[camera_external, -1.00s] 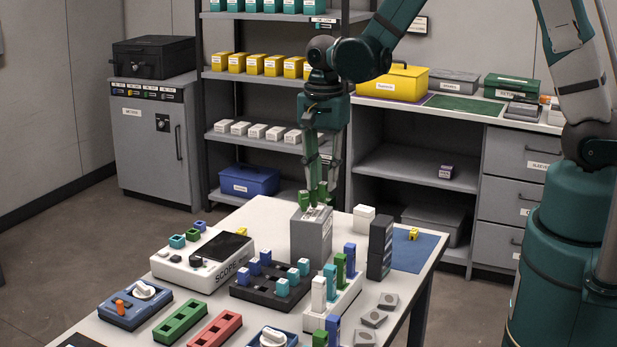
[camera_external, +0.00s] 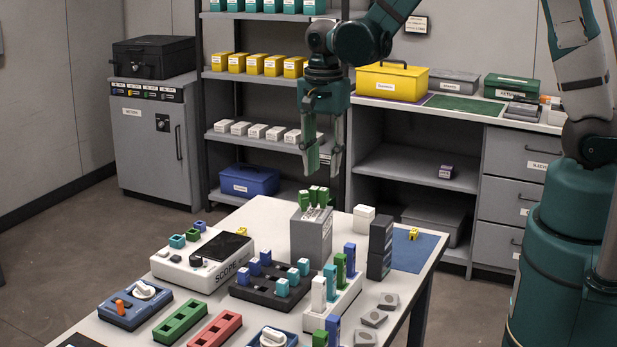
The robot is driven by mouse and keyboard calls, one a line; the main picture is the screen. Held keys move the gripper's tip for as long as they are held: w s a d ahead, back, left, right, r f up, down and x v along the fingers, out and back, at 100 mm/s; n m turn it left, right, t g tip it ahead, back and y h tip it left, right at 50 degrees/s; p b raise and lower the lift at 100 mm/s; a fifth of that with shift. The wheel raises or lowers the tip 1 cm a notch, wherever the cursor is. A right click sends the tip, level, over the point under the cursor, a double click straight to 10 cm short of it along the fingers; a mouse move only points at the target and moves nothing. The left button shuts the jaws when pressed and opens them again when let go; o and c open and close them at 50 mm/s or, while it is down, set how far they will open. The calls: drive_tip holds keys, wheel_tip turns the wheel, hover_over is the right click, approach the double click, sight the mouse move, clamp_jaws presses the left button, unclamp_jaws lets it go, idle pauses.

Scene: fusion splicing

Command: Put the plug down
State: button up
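My gripper (camera_external: 322,167) is open and empty, pointing down above the grey box (camera_external: 311,237) at the back of the table. Several green plugs (camera_external: 313,195) stand upright out of the top of this box, below my fingertips and apart from them. A white label lies on the box top. Which of the plugs the task means I cannot tell. More plugs, blue and teal (camera_external: 267,257), stand in a black tray (camera_external: 251,289), and white, teal, green and blue ones stand in a white rack (camera_external: 345,298).
A white scope device (camera_external: 190,271), a green socket strip (camera_external: 180,322) and a red one (camera_external: 216,330) lie left and front. A dark grey block stack (camera_external: 379,247) and a white cube (camera_external: 363,219) stand right of the grey box. A blue mat (camera_external: 420,255) holds a small yellow piece.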

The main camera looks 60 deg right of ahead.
sight(326, 190)
wheel_tip(326, 190, up, 9)
idle(0.6)
idle(0.7)
drive_tip(key=s+a+r+n+t, duration=0.3)
drive_tip(key=s+r+n, duration=0.4)
drive_tip(key=s+n, duration=0.2)
drive_tip(key=s+a+r+n+t, duration=0.3)
drive_tip(key=s+r+n+t, duration=0.1)
drive_tip(key=s+r+n, duration=0.3)
drive_tip(key=shift+s+a+n, duration=0.15)
drive_tip(key=shift+s+n, duration=0.85)
drive_tip(key=shift+s, duration=1.15)
drive_tip(key=shift+f, duration=0.1)
idle(2.4)
